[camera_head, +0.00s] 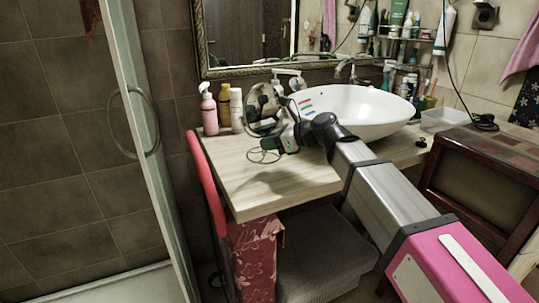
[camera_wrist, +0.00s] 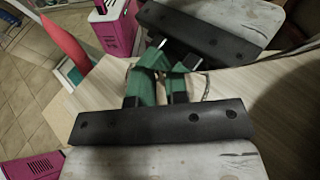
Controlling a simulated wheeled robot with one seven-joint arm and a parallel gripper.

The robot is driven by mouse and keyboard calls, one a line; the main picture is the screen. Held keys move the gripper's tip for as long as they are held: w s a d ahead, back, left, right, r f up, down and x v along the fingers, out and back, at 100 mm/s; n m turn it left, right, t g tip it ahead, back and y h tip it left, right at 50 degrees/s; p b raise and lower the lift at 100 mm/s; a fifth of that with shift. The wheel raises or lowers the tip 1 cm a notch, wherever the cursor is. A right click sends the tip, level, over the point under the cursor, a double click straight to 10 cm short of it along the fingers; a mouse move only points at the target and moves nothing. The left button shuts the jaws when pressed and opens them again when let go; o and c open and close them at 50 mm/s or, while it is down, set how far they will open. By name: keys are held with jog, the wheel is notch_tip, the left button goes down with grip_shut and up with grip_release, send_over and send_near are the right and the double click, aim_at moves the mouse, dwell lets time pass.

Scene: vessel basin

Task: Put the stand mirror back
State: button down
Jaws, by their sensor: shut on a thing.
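The stand mirror (camera_head: 262,104) is at the back left of the wooden counter, left of the basin. Its round face is tilted, and its thin wire foot (camera_head: 264,156) shows low at the front. My gripper (camera_head: 279,128) is shut on the stand mirror from its right side. In the wrist view my gripper (camera_wrist: 163,70) shows green fingers close together, and a mirrored copy of my gripper and pink body fills the upper part. The exact grip point is hidden. I cannot tell whether the foot touches the counter.
A pink pump bottle (camera_head: 208,111), a yellow bottle (camera_head: 224,106) and a white bottle (camera_head: 237,110) stand just left of the mirror. The white basin (camera_head: 355,113) is on the right, below the framed wall mirror (camera_head: 240,70). The counter's front left (camera_head: 250,190) is clear. A red chair back (camera_head: 204,180) borders it.

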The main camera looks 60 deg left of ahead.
aim_at(269, 154)
jog(key=shift+f, duration=2.1)
jog(key=c, duration=1.1)
grip_release()
jog(key=shift+f, duration=0.1)
jog(key=v, duration=1.2)
jog(key=shift+d, duration=0.15)
